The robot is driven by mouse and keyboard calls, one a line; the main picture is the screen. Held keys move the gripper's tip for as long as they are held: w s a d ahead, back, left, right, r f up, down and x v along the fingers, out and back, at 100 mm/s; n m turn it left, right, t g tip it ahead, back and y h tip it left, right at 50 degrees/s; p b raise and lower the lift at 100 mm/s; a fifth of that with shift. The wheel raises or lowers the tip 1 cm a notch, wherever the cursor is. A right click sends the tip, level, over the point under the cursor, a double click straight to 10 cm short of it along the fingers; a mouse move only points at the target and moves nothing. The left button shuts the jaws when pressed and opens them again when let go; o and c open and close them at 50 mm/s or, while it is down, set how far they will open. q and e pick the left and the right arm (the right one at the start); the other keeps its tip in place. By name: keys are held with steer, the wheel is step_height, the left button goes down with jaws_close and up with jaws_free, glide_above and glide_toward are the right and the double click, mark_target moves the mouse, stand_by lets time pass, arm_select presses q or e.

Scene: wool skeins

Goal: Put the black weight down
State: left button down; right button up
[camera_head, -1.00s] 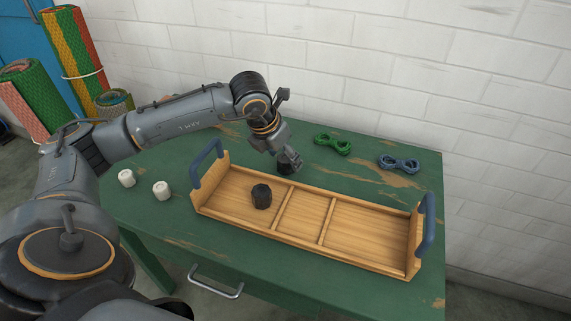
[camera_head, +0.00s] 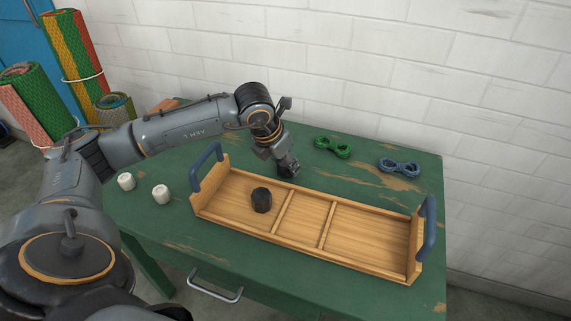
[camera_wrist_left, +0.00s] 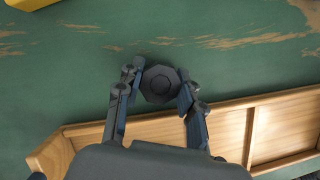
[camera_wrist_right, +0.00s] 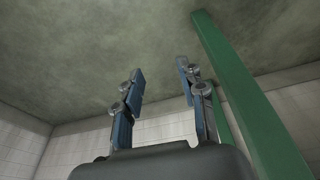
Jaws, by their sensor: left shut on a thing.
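A black weight (camera_wrist_left: 160,84) is between the fingers of my left gripper (camera_wrist_left: 158,92), which is shut on it. In the head view the left gripper (camera_head: 287,168) points down over the green table, just behind the wooden tray's back wall. The held weight is mostly hidden there, and I cannot tell whether it touches the table. A second black weight (camera_head: 261,200) sits in the left compartment of the wooden tray (camera_head: 327,224). My right gripper (camera_wrist_right: 160,85) shows only in its own wrist view, open and empty, away from the tabletop.
A green skein (camera_head: 332,147) and a blue skein (camera_head: 399,167) lie at the back right of the table (camera_head: 180,225). Two white cylinders (camera_head: 161,194) stand left of the tray. The tray has raised blue handles (camera_head: 430,224). A white wall is behind.

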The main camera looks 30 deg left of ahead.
mark_target(284, 162)
arm_select(q)
steer(key=shift+r, duration=0.65)
step_height(284, 162, up, 3)
steer(key=shift+s+a+f+p, duration=0.1)
steer(key=shift+s+f+p, duration=0.1)
steer(key=shift+p, duration=0.1)
steer(key=s+a+r, duration=0.2)
steer(key=s+r, duration=0.7)
steer(key=s, duration=0.4)
steer(key=shift+s+a+b, duration=0.15)
steer(key=shift+a+b, duration=0.15)
steer(key=shift+b, duration=0.1)
arm_select(e)
steer(key=shift+r, duration=0.3)
